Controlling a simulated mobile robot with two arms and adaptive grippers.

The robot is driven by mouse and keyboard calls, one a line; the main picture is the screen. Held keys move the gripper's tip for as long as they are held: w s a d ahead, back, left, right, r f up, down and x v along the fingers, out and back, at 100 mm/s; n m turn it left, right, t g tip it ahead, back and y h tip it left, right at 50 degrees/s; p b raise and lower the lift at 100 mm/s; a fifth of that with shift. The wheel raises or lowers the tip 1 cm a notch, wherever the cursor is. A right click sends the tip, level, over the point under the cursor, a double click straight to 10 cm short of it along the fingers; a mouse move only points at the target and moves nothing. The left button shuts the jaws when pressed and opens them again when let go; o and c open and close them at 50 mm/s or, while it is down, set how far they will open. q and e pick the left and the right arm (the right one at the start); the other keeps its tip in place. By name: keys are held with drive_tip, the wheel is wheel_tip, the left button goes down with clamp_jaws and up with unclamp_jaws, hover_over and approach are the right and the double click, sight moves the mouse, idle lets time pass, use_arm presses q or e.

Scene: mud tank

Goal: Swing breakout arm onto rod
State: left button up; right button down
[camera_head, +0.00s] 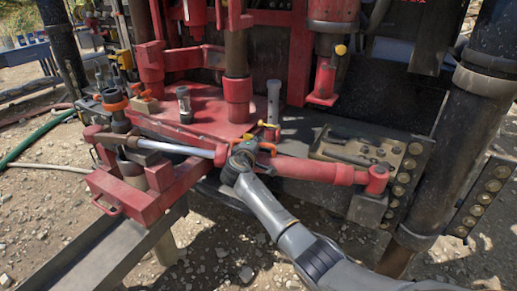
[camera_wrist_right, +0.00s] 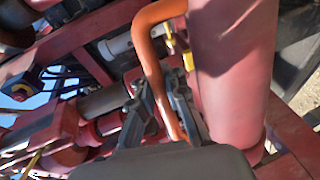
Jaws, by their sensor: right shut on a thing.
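The red breakout arm (camera_head: 315,171) lies across the front of the rig, with a bright silver shaft (camera_head: 180,147) extending left to a red bracket (camera_head: 150,198). My right gripper (camera_head: 243,152) is at the middle of this assembly, by an orange handle (camera_head: 268,147). In the right wrist view, the right gripper (camera_wrist_right: 172,110) is shut on the orange handle (camera_wrist_right: 153,55), which runs down between its dark fingers beside a thick red cylinder (camera_wrist_right: 235,70). A vertical brown rod (camera_head: 236,52) stands behind, in a red collar (camera_head: 237,98). My left gripper is not in view.
A red deck (camera_head: 200,115) behind carries a short dark cylinder (camera_head: 184,104) and a grey post (camera_head: 273,100). A thick black post (camera_head: 465,130) stands at right. A grey metal chute (camera_head: 85,260) slopes at lower left. Gravel ground lies in front.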

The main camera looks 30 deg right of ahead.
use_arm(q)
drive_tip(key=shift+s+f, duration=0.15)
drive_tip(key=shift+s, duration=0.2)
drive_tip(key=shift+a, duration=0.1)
use_arm(e)
drive_tip(key=c, duration=1.7)
unclamp_jaws()
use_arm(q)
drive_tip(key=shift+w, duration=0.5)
use_arm(e)
drive_tip(key=shift+o, duration=0.4)
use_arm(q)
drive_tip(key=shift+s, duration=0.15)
use_arm(e)
drive_tip(key=v, duration=1.2)
drive_tip(key=shift+a, duration=0.1)
